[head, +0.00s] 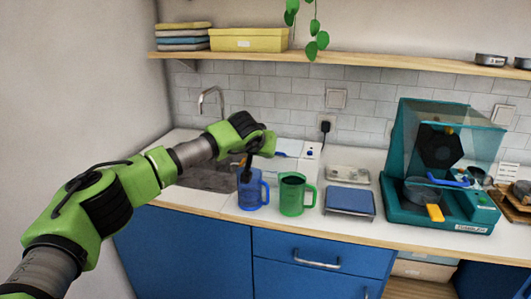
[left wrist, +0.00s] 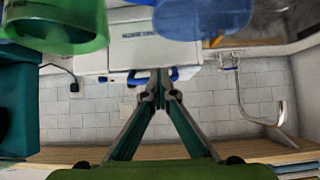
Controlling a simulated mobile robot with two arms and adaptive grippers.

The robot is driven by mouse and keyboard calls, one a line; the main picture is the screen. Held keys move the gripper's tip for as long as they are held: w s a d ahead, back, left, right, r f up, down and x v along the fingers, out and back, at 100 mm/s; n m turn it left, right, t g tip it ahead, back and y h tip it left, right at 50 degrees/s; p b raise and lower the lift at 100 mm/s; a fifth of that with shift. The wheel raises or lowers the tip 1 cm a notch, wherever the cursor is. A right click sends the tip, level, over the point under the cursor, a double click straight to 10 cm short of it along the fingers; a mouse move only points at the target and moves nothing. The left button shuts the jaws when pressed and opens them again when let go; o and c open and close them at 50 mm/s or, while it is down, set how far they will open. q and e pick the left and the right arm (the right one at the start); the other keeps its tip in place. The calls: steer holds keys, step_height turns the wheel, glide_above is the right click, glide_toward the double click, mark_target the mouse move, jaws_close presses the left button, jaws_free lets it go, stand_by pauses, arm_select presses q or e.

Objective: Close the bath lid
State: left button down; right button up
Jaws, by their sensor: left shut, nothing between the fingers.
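The bath looks to be the white box (head: 309,152) on the counter against the tiled wall, partly hidden behind my left arm and the mugs. A blue handle (head: 283,154) shows on it. In the left wrist view the white box (left wrist: 150,52) has an upside-down label and a blue bar beside my fingertips. Whether its lid is raised or down I cannot tell. My left gripper (head: 246,174) is shut and empty, pointing down over the blue mug in the head view. Its fingertips (left wrist: 160,88) overlap the blue bar in the wrist view; contact is unclear. My right gripper is not in view.
A blue mug (head: 247,193) and a green mug (head: 292,197) stand in front of the box. A blue-topped scale (head: 350,202) and a teal machine with a clear raised cover (head: 398,205) are to the right. A sink with a tap (head: 211,97) is at left.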

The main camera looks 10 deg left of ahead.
arm_select(q)
steer(key=shift+s+f, duration=0.2)
steer(key=shift+f, duration=0.4)
